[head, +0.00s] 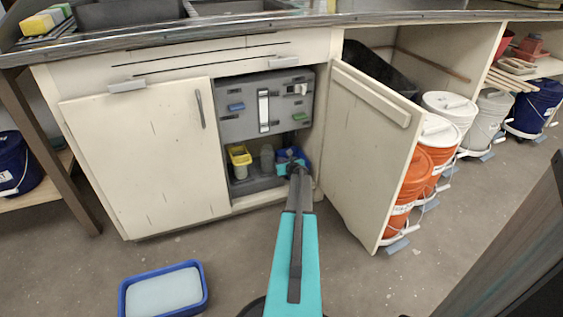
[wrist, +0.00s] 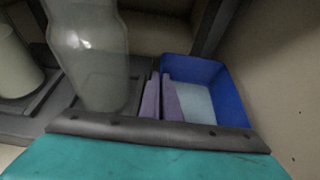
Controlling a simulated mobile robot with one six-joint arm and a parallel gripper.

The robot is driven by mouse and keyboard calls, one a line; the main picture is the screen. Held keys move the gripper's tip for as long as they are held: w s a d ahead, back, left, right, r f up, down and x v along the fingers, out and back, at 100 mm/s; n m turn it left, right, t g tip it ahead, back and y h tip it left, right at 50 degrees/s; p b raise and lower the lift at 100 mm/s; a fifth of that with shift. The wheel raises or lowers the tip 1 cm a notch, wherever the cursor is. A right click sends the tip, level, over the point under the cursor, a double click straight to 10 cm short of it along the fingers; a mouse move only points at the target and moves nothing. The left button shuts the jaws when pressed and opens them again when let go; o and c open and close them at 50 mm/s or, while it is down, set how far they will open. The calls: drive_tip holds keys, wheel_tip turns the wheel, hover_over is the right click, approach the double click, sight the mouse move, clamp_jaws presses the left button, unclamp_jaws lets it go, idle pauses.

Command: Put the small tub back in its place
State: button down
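The small blue tub (wrist: 222,88), with a pale grey-blue inside, is in the right part of the wrist view. In the head view, the blue tub (head: 301,154) shows at the tip of my arm, inside the open cabinet at its right side. My gripper (wrist: 160,78) has its two purplish fingers close together at the tub's left wall, which seems pinched between them. In the head view my gripper (head: 289,166) partly hides the tub. I cannot tell whether the tub's bottom touches the cabinet floor.
A grey translucent bottle (wrist: 90,50) stands close left of my gripper. A yellow tub (head: 240,161) stands farther left in the cabinet. The open door (head: 365,150) bounds the right side. A larger blue tub (head: 163,292) lies on the floor. Orange buckets (head: 412,180) stand beyond the door.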

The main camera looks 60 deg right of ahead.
drive_tip(key=shift+f, duration=0.3)
drive_tip(key=c, duration=2.3)
unclamp_jaws()
drive_tip(key=shift+r, duration=0.15)
drive_tip(key=shift+r+p, duration=0.3)
drive_tip(key=shift+r, duration=0.2)
drive_tip(key=shift+s+a+r, duration=0.2)
drive_tip(key=shift+p+v, duration=1.65)
drive_tip(key=shift+v, duration=4)
drive_tip(key=shift+a+f, duration=0.1)
drive_tip(key=shift+f, duration=0.05)
